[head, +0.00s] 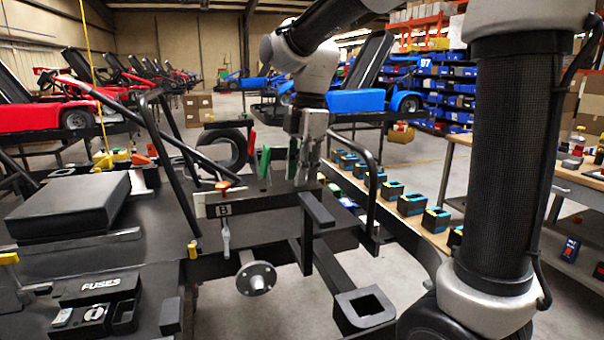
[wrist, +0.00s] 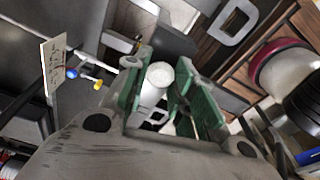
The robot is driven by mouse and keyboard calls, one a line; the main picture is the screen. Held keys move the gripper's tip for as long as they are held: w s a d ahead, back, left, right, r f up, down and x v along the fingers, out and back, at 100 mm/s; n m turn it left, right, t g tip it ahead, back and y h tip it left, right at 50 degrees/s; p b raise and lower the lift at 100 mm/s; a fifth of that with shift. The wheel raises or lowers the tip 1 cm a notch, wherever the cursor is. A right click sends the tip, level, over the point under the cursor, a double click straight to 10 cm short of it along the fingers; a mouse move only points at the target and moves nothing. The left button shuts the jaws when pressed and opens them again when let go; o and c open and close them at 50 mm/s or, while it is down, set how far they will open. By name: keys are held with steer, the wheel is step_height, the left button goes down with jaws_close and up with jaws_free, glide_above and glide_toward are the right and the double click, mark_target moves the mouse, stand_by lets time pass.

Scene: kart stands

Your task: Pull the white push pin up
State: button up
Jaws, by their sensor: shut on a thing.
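The white push pin (wrist: 158,82) shows in the wrist view as a pale cylinder with a round end. It stands between the green pads of my gripper (wrist: 168,100). The pads are shut on it, and its lower part is partly hidden by them. I cannot make out the white pin there, as the fingers cover that spot.
Black kart frame tubes (head: 365,185) rise close to the right of my gripper. A bench with several black, blue and yellow blocks (head: 411,204) is at the right. A FUSES box (head: 98,302) is at lower left.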

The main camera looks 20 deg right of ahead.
steer(key=shift+r, duration=0.2)
steer(key=o, duration=1.1)
steer(key=shift+c, duration=0.2)
